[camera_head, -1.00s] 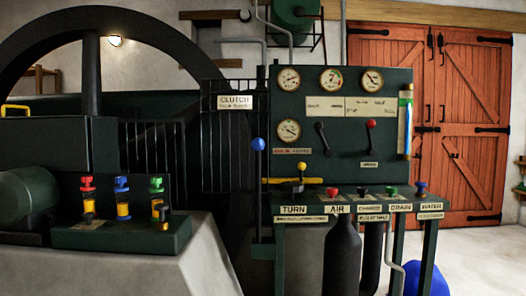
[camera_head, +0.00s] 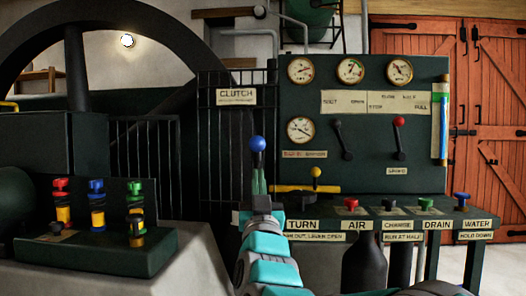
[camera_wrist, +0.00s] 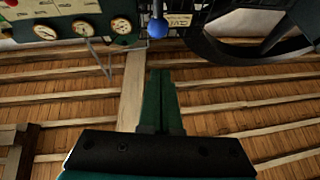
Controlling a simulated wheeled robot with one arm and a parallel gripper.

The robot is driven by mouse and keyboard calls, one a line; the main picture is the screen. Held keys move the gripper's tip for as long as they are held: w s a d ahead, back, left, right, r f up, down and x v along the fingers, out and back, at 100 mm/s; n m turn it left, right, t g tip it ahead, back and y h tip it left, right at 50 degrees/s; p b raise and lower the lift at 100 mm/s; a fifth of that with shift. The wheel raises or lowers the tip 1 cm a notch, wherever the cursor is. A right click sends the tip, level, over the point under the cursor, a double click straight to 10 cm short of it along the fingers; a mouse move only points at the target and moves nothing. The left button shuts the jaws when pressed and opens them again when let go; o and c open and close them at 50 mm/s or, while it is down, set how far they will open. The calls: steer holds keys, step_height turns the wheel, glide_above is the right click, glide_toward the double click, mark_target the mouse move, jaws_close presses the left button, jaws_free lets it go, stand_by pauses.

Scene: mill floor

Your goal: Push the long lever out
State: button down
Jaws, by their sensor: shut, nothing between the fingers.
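The long lever is a tall dark lever with a blue ball knob (camera_head: 258,144), left of the gauge panel and below the CLUTCH sign (camera_head: 236,96). The knob also shows near the top of the wrist view (camera_wrist: 157,28). My gripper (camera_head: 259,174) is shut and empty, its green fingers pointing up in front of the lever just below the knob. In the wrist view the shut fingers (camera_wrist: 160,78) point toward the knob, with a gap in the picture between them. The lever's shaft is mostly hidden behind my gripper and arm; I cannot tell whether they touch.
The green panel (camera_head: 370,165) has gauges, a short black lever (camera_head: 342,140) and a red-knobbed lever (camera_head: 399,138). A yellow-knobbed handle (camera_head: 315,173) is close right of my gripper. The labelled shelf (camera_head: 460,217) carries coloured knobs. A dark railing (camera_head: 150,160) stands left.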

mark_target(257, 147)
steer(key=shift+d+r, duration=0.1)
steer(key=shift+r, duration=0.35)
steer(key=x, duration=0.4)
steer(key=f+x, duration=0.1)
steer(key=x, duration=0.3)
steer(key=w+x, duration=0.1)
steer(key=x, duration=0.3)
steer(key=shift+f, duration=0.15)
steer(key=shift+w, duration=0.55)
steer(key=shift+w+p, duration=0.1)
steer(key=shift+p, duration=0.2)
